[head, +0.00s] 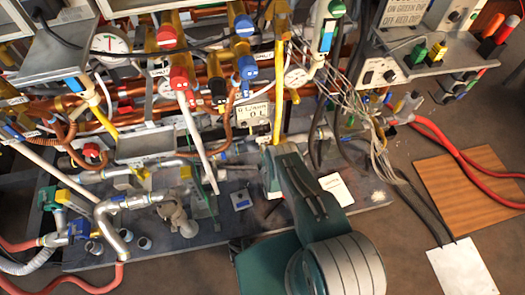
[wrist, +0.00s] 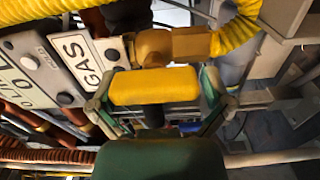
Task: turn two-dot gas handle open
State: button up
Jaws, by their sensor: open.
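A yellow handle (wrist: 155,87) lies across the middle of the wrist view, below a brass valve body (wrist: 172,45). My gripper (wrist: 158,96) is open, with one finger near each end of the handle. I cannot tell whether either finger touches it. A white GAS plate (wrist: 78,60) is left of the handle. I cannot make out which handle carries two dots. In the head view my gripper (head: 272,170) is at the lower middle, among the pipes, and my arm hides much of what is in front of it.
A yellow corrugated hose (wrist: 238,33) runs off the brass body. In the head view, a white lettered label (head: 254,113), red handles (head: 180,78) and blue handles (head: 245,68) crowd the rack. Bundled wires (head: 355,110) hang on the right. The floor at right is more open, with a wooden board (head: 475,190).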

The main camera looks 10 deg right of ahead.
jog(key=shift+s+d, duration=0.1)
jog(key=shift+s, duration=0.35)
jog(key=s, duration=1.1)
jog(key=shift+s, duration=0.1)
